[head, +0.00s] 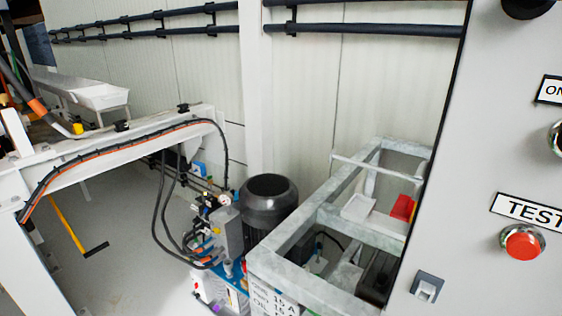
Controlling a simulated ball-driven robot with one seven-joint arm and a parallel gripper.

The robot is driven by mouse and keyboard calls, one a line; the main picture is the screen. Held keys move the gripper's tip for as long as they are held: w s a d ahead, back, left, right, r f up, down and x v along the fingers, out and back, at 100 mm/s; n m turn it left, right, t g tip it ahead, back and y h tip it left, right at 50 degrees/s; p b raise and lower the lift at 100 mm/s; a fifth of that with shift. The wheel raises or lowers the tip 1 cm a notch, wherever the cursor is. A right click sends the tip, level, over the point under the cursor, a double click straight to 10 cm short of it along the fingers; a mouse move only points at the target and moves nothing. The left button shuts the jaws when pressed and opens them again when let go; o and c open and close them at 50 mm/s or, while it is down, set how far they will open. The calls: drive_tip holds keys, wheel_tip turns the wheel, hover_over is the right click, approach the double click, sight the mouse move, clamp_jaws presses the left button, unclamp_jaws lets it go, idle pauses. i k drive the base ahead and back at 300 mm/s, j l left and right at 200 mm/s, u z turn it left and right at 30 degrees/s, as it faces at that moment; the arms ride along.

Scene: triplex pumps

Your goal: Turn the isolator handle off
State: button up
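No isolator handle can be made out for certain. A grey control cabinet (480,150) fills the right side of the head view. A dark rounded part (528,6) at the top of its face is cut off by the picture edge; I cannot tell whether it is the handle. A red push button (522,243) sits under a label reading TEST (530,211). Another label (551,90), starting with "ON", and a metal-ringed control (558,138) are cut off at the right edge. A small square latch (426,287) is low on the cabinet. My gripper is not in view.
Left of the cabinet stands a galvanised frame (285,236) holding a red item (403,207). A dark motor (268,200) with hoses stands beside it. A white beam (120,150) with an orange cable is at left. Grey floor (120,220) shows below the beam.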

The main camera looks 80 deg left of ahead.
sight(402, 210)
drive_tip(key=u, duration=1.4)
drive_tip(key=i+j, duration=0.1)
drive_tip(key=j, duration=0.2)
